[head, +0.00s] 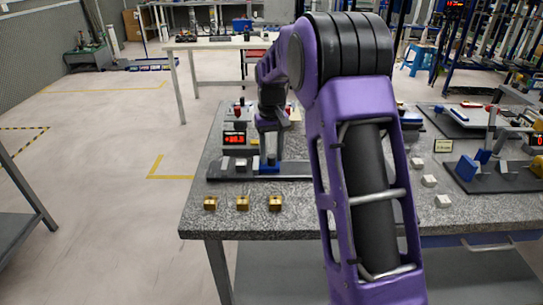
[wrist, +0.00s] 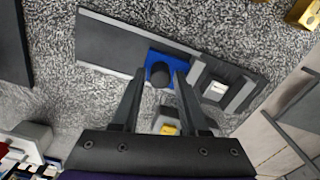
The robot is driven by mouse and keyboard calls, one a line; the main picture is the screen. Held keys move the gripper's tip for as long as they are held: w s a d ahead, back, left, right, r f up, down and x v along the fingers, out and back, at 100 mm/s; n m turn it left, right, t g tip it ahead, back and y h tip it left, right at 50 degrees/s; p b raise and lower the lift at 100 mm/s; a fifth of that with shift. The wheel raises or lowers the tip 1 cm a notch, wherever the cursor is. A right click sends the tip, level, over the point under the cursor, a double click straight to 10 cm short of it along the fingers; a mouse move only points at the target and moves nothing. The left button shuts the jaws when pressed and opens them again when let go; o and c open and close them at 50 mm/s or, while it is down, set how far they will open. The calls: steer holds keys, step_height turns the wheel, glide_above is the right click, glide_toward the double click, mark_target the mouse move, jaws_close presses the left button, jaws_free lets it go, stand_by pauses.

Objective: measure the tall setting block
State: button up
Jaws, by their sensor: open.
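A black gauge base on a light metal plate (wrist: 110,40) runs across the wrist view; in the head view it lies near the table's front (head: 225,172). On it sits a blue slide with a dark round knob (wrist: 159,73). My gripper (wrist: 160,80) is open, pointing down, its fingers on either side of the knob; contact is unclear. A pale block (wrist: 215,91) sits between grey jaws beside the slide, and shows in the head view (head: 241,163). I cannot tell if it is the tall setting block. My gripper is mostly hidden in the head view.
Brass blocks (head: 242,203) line the granite table's (head: 300,225) front; one shows in the wrist view (wrist: 303,12). A red-digit display (head: 234,139) stands behind the base. Pale blocks (head: 429,181) and another fixture (head: 500,178) are at right. My arm hides the middle.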

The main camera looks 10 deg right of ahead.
mark_target(257, 162)
steer(key=shift+f, duration=0.1)
jaws_close()
steer(key=a+p, duration=0.1)
steer(key=a, duration=0.3)
steer(key=shift+w+p, duration=0.35)
steer(key=shift+w, duration=0.05)
jaws_free()
step_height(257, 162, up, 18)
steer(key=p, duration=0.3)
steer(key=shift+f, duration=0.25)
stand_by(0.4)
stand_by(0.3)
